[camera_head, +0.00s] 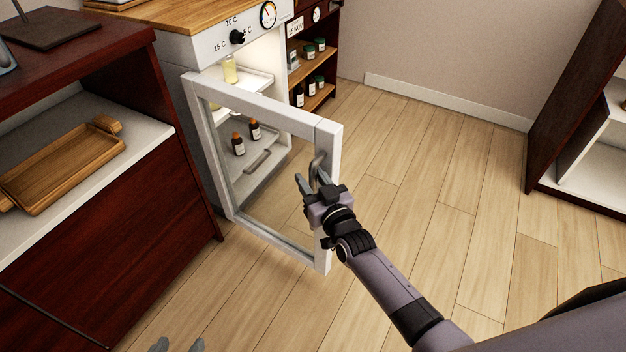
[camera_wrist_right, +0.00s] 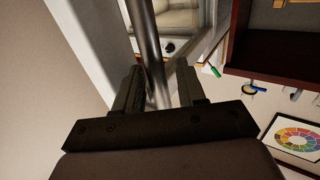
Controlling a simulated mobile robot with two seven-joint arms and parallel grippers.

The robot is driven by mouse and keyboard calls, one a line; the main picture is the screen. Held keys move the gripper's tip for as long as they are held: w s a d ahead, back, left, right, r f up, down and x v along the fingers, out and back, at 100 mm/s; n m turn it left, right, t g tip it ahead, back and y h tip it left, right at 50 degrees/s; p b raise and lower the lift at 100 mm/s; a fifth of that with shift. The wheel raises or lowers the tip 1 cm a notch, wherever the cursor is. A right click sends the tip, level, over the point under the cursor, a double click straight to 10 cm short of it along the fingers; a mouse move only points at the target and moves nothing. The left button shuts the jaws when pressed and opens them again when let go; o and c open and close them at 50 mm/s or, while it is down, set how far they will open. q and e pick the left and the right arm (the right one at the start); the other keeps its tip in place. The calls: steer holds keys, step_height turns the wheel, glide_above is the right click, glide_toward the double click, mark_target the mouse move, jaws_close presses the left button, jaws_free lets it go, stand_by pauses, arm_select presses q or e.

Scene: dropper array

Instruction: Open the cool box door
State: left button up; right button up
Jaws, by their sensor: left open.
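The cool box (camera_head: 205,48) is white with a wooden top. Its white-framed glass door (camera_head: 328,130) stands swung out from the lit interior. A metal handle (camera_head: 317,162) is on the door's free edge. My right gripper (camera_head: 308,181) is at this handle. In the right wrist view the handle bar (camera_wrist_right: 149,45) runs between the two fingers of my right gripper (camera_wrist_right: 160,85), with a gap to the right finger, so the jaws look open around it. My left gripper (camera_head: 176,346) shows only its fingertips at the bottom edge, open and away from the door.
Brown bottles (camera_head: 238,144) stand on a shelf inside the cool box. A dark red cabinet (camera_head: 120,190) with a wooden tray (camera_head: 62,170) is at left. A bottle rack (camera_head: 318,70) stands behind, and another shelf unit (camera_head: 570,110) at right. The wooden floor between is clear.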

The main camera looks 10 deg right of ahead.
steer(key=p+v, duration=0.2)
steer(key=v, duration=0.3)
steer(key=shift+s+d, duration=0.1)
steer(key=shift+s, duration=0.1)
arm_select(q)
step_height(320, 180, up, 2)
steer(key=shift+a, duration=0.15)
arm_select(e)
steer(key=shift+v, duration=0.9)
steer(key=s+d+f+g+h, duration=0.1)
steer(key=s+d+f+g, duration=0.25)
steer(key=s, duration=0.75)
steer(key=s+d+f+g, duration=0.2)
steer(key=s+g, duration=0.2)
steer(key=s, duration=0.6)
arm_select(q)
step_height(320, 180, up, 13)
steer(key=a+p, duration=0.1)
steer(key=p, duration=1.5)
steer(key=shift+s+a+r+y, duration=0.15)
steer(key=shift+s+y, duration=0.15)
steer(key=shift+s, duration=0.15)
arm_select(e)
step_height(320, 180, up, 14)
steer(key=s+d, duration=0.1)
steer(key=shift+s+d+f+h, duration=0.2)
steer(key=shift+d+f+h, duration=0.05)
steer(key=shift+d+h, duration=0.15)
